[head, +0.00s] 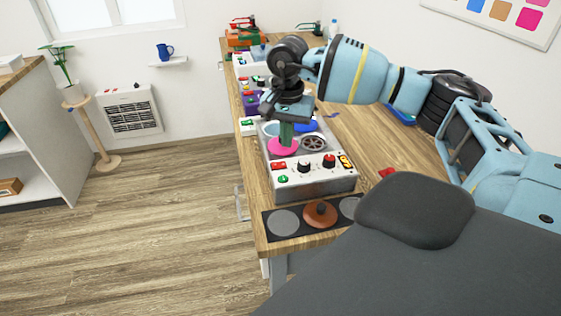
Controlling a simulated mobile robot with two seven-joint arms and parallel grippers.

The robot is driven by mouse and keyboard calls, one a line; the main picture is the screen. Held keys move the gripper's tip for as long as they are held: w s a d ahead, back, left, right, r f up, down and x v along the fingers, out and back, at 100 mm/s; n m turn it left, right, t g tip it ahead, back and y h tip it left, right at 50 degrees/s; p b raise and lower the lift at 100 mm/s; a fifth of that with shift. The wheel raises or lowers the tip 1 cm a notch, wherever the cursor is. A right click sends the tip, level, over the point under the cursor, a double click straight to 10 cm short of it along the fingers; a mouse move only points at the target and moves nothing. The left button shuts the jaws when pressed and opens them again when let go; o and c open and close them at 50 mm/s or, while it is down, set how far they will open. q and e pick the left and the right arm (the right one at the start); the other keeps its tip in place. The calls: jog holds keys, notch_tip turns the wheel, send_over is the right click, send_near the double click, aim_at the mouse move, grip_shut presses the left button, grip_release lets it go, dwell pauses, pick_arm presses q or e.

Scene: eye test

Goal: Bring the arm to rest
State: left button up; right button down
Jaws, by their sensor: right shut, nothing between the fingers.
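My right arm (355,72) reaches in from the right, over the wooden workbench. Its dark right gripper (287,114) points down above a control box (310,185) with knobs and coloured buttons. The gripper is shut and empty. A green upright piece (286,133) shows directly under it, above a pink disc (284,147) on the box; I cannot tell whether the gripper touches the green piece. My left gripper is not in view.
A dark strip with grey discs (283,223) and a brown knobbed lid (320,213) lies at the bench's near end. A purple item (252,103) and orange boxes (246,38) stand farther back. The bench (352,132) has bare wood right of the control box. Open floor lies left.

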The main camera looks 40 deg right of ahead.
jog(key=shift+r, duration=0.75)
